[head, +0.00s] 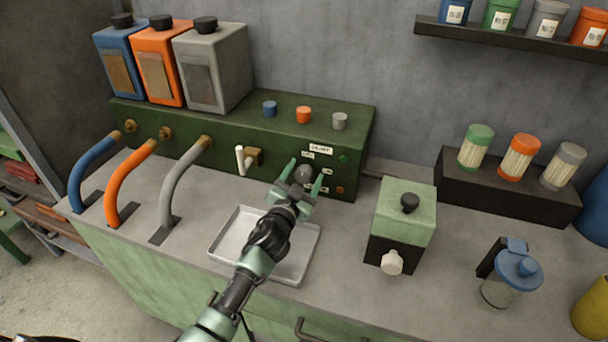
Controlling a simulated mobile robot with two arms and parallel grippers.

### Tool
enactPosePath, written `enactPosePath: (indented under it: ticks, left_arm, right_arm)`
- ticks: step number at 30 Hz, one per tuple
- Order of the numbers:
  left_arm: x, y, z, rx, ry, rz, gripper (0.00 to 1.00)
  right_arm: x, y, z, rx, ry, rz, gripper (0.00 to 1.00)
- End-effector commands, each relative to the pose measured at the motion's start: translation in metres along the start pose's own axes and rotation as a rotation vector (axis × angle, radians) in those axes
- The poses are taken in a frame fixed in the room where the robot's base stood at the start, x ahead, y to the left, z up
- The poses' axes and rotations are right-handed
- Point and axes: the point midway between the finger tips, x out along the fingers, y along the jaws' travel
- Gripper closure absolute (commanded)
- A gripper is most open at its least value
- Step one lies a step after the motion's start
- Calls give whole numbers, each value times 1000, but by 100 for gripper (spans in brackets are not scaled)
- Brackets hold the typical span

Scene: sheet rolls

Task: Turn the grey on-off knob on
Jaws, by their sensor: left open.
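The grey on-off knob (304,174) is a dark grey round knob on the front face of the green machine box (230,134), under a small white label (321,149). My left gripper (304,178) is open in front of that face, with one green finger on each side of the knob. I cannot tell whether the fingers touch it. The gripper partly hides the knob and the small labels around it, so its setting is not readable. My right gripper is not in view.
A metal tray (227,262) lies on the counter under my left arm. A white-handled tap (242,160) sticks out left of the knob. A green and black box (407,213) stands to the right. Blue, orange and grey hoses curve down at the left.

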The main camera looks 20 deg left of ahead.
Motion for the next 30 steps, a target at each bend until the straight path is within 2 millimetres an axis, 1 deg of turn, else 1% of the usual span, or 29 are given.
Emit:
enactPosePath:
  ticks: [5,6,8,9,11,12,17,22,26,30]
  left_arm:
    - [0,0,0,0,0,0,35]
    - [0,0,0,0,0,0,46]
    - [0,0,0,0,0,0,63]
    - [0,0,0,0,0,0,74]
    - [0,0,0,0,0,0,91]
    - [0,0,0,0,0,0,97]
    - [0,0,0,7,0,0,97]
    - [0,0,0,51,0,0,97]
    - [0,0,0,120,0,0,97]
    - [0,1,1,228,0,0,97]
  right_arm:
    - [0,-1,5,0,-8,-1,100]
    - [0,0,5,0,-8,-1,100]
    - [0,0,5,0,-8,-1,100]
    - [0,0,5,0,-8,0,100]
    - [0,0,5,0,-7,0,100]
    - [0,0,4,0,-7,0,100]
    - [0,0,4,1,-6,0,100]
    - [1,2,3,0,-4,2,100]
    - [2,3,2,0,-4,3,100]
    - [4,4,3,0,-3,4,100]
